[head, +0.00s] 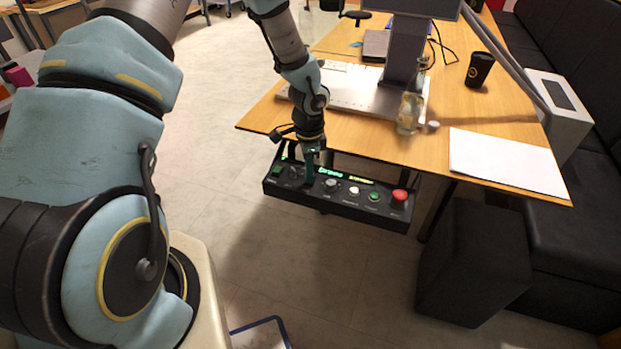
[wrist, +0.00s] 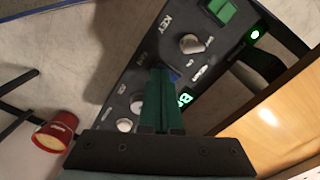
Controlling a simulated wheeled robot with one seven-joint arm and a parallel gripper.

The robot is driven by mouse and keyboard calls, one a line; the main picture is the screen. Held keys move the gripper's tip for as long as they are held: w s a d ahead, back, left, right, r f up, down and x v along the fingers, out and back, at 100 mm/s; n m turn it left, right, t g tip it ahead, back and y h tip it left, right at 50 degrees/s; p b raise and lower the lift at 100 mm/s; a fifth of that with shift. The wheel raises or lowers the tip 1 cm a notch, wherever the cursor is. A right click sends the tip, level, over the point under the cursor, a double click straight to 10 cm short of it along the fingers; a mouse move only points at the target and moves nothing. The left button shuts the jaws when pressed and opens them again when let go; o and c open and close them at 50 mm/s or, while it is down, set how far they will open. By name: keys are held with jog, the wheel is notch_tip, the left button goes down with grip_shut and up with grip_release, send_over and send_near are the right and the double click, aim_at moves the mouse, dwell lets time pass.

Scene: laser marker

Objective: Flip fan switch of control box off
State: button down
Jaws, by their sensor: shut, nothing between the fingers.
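The control box (head: 338,196) is a long black panel at the table's front edge, with a row of knobs, buttons, green displays and a red button (head: 399,196) at its right end. It also fills the middle of the wrist view (wrist: 150,50). My gripper (head: 309,183) is over the left part of the panel. In the wrist view its green fingers (wrist: 162,72) are together and empty, with the tips over the panel beside a small blue part (wrist: 174,75). A silver knob (wrist: 191,43) near the label KEY is just beyond the tips. I cannot tell which control is the fan switch; contact is unclear.
A green switch (wrist: 222,10) is at the panel's end. The wooden table (head: 440,125) holds a grey machine (head: 352,92), a glass bottle (head: 408,113), a black cup (head: 479,69) and white paper (head: 505,160).

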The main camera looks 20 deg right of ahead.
notch_tip(320, 180, up, 7)
jog(key=p, duration=0.5)
jog(key=shift+p, duration=0.4)
dwell(0.4)
jog(key=w+a+r+n+t, duration=0.1)
jog(key=w+a+r+n, duration=0.2)
jog(key=a+r+n, duration=1)
jog(key=s+a+r+n, duration=0.3)
jog(key=a+r, duration=0.1)
jog(key=a, duration=0.4)
jog(key=s+a+r+n, duration=0.3)
jog(key=s+a+r, duration=0.1)
jog(key=a, duration=0.5)
jog(key=shift+r+t, duration=0.3)
jog(key=shift+r, duration=0.2)
jog(key=shift+a, duration=0.1)
